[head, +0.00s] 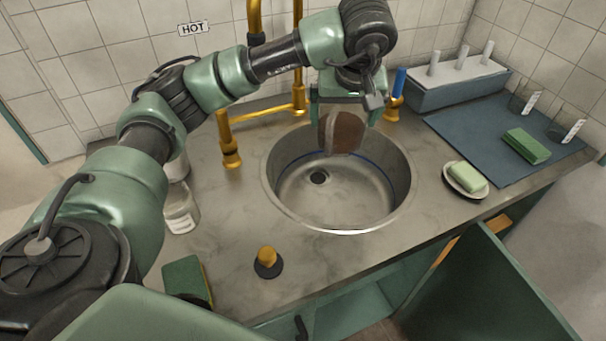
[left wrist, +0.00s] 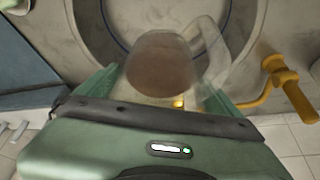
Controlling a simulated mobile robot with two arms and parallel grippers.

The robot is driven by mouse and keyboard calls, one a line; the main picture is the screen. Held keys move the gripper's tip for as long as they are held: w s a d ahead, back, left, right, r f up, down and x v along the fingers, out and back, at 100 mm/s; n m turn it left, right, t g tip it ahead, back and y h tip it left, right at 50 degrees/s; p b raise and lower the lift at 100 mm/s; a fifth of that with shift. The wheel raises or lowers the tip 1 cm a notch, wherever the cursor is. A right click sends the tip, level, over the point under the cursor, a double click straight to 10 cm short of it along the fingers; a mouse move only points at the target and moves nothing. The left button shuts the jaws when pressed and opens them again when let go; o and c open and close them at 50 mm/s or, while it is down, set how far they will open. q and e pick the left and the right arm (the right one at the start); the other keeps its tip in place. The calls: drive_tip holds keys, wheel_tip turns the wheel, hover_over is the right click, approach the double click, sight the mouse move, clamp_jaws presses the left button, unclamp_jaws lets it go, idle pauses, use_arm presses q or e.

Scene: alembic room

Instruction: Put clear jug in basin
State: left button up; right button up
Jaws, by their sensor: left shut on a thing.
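The clear jug (head: 342,132) hangs in my left gripper (head: 346,100) above the far part of the basin (head: 400,200). It looks see-through with something brown in it, and a clear handle shows at its right in the left wrist view (left wrist: 160,65). The left gripper's fingers (left wrist: 158,82) are shut on the jug's sides. The basin is a round steel sink with a dark drain, empty as far as I can see; its rim also shows in the left wrist view (left wrist: 88,25). The jug appears above the basin's floor. My right gripper is out of view.
Brass taps and pipes (head: 231,150) stand behind the basin. A labelled glass jar (head: 181,210), a green sponge (head: 186,279) and a brass knob (head: 267,258) are left and front. A soap dish (head: 466,185) and blue mat (head: 480,140) lie right. A cabinet door (head: 490,295) hangs open below.

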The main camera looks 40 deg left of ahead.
use_arm(q)
drive_tip(key=shift+s+f, duration=0.1)
drive_tip(key=shift+f, duration=0.3)
wheel_tip(320, 180, down, 19)
drive_tip(key=shift+d+f+p, duration=0.1)
drive_tip(key=shift+d+p, duration=0.05)
drive_tip(key=shift+p, duration=0.55)
drive_tip(key=shift+f, duration=0.1)
drive_tip(key=o, duration=1.7)
drive_tip(key=b+v, duration=0.1)
drive_tip(key=v, duration=1.1)
